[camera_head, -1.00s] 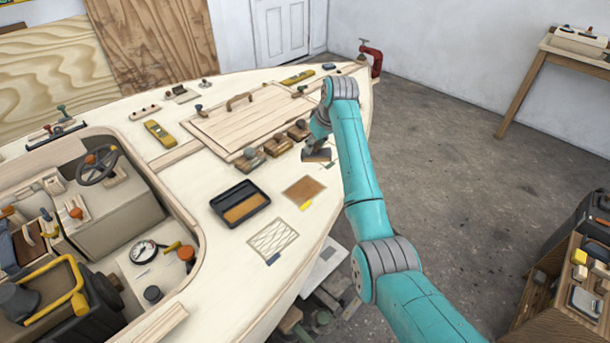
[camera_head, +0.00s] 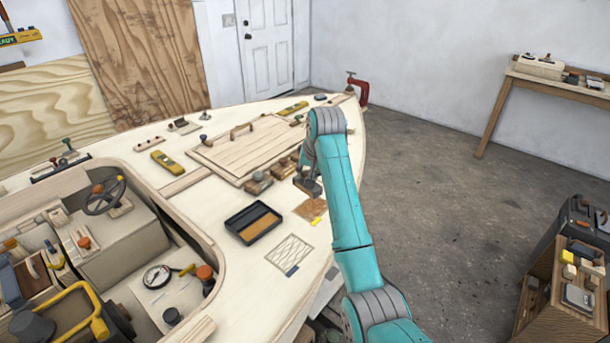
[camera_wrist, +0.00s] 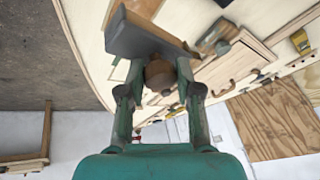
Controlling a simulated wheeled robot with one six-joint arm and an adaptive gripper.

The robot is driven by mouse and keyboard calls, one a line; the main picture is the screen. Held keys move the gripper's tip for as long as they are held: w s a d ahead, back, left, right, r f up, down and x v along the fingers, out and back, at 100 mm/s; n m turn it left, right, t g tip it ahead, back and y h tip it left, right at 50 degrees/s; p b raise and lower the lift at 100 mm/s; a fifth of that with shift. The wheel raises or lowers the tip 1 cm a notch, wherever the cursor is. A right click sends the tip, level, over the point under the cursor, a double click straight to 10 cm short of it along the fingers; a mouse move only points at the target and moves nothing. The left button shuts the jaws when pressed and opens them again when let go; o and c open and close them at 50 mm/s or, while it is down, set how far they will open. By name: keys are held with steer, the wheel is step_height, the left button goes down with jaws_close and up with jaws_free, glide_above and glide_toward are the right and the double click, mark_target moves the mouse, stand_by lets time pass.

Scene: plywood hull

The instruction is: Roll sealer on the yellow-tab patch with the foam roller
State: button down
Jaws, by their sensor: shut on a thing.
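The yellow-tab patch (camera_head: 311,209) is a brown square on the pale deck, with its yellow tab (camera_head: 317,222) at the near edge. My gripper (camera_head: 306,174) is just beyond the patch's far edge. It is shut on a tool (camera_head: 308,188) with a broad grey body and a round brown knob. The tool (camera_wrist: 140,38) shows between my fingers (camera_wrist: 158,80) in the wrist view, its underside hidden. I cannot tell whether it is the foam roller, or whether it touches the deck. A black tray (camera_head: 240,232) with an amber-brown floor lies left of the patch.
A hatched patch with a blue tab (camera_head: 290,252) lies nearer on the deck. Wooden blocks with knobs (camera_head: 258,183) stand beside the raised hatch panel (camera_head: 244,147). A red clamp (camera_head: 359,90) grips the hull's far end. Open floor lies right of the hull.

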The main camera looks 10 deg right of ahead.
steer(key=shift+a+f, duration=0.1)
steer(key=shift+f, duration=2.35)
